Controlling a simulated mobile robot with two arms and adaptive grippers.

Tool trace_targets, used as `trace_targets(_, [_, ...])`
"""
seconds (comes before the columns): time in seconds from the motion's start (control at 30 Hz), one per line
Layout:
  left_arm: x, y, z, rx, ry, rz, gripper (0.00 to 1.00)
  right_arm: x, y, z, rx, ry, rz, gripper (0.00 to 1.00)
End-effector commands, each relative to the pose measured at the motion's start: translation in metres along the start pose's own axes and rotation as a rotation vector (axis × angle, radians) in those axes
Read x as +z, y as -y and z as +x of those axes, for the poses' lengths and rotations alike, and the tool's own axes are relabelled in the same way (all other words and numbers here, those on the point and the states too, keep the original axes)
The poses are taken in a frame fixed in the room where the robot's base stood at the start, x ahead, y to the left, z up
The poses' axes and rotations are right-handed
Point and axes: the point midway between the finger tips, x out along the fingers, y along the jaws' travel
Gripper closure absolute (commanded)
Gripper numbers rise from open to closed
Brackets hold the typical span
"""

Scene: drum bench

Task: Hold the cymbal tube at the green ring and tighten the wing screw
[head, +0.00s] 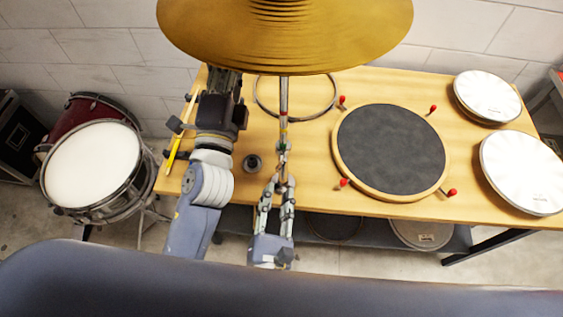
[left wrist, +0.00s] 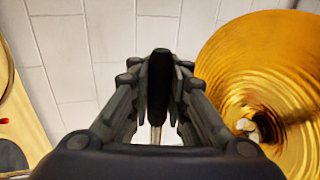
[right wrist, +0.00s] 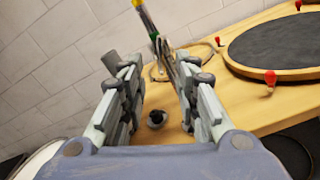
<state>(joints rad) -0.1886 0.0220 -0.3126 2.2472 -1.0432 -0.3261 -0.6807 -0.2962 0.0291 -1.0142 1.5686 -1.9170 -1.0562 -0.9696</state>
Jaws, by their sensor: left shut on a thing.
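The gold cymbal (head: 285,40) sits high on an upright metal tube (head: 284,95), with coloured bands and a green ring (head: 282,146) lower down. The ring also shows in the right wrist view (right wrist: 153,37). My right gripper (head: 279,180) is open and empty, just in front of the tube's lower part; its fingers (right wrist: 155,75) stand well apart. My left gripper (left wrist: 160,75) is hidden under the cymbal in the head view. It is shut on a dark, narrow thing with a pale shaft; I cannot tell what it is. I cannot make out the wing screw clearly.
The wooden bench (head: 310,185) carries a black practice pad (head: 390,150) with red-tipped pegs, a metal hoop (head: 262,103), a small dark round part (head: 253,163) and two white drumheads (head: 525,172). A red drum (head: 92,162) stands on the left. The wall is behind.

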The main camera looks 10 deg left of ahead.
Motion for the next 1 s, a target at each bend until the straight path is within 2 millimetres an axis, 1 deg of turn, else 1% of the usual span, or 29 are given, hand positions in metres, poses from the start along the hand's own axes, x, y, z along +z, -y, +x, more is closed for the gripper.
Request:
trace_targets(0.03, [-0.001,0.008,0.001,-0.016,-0.005,-0.002,1.00,0.002,-0.001,0.012,-0.001,0.004,0.002,0.71])
trace_targets(0.2, [-0.001,0.008,0.001,-0.016,-0.004,-0.002,1.00,0.001,-0.001,0.047,0.000,0.002,0.001,0.71])
trace_targets(0.3, [-0.001,0.008,0.001,-0.016,-0.004,-0.002,1.00,0.001,-0.001,0.065,-0.001,0.001,0.001,0.71])
trace_targets(0.43, [-0.001,0.008,0.001,-0.016,-0.004,-0.002,1.00,0.000,0.000,0.083,-0.001,0.000,0.000,0.71])
trace_targets(0.6, [-0.001,0.008,0.001,-0.016,-0.004,-0.002,1.00,0.000,0.000,0.095,-0.001,-0.002,0.002,0.71])
trace_targets(0.9, [-0.001,0.008,0.001,-0.016,-0.004,-0.002,1.00,0.000,0.000,0.097,-0.002,-0.003,0.002,0.71])
trace_targets(0.97, [-0.001,0.008,0.001,-0.016,-0.004,-0.002,1.00,0.000,0.000,0.097,-0.002,-0.003,0.002,0.84])
trace_targets(1.0, [-0.001,0.008,0.001,-0.016,-0.004,-0.002,1.00,0.000,0.000,0.097,-0.002,-0.003,0.002,0.94])
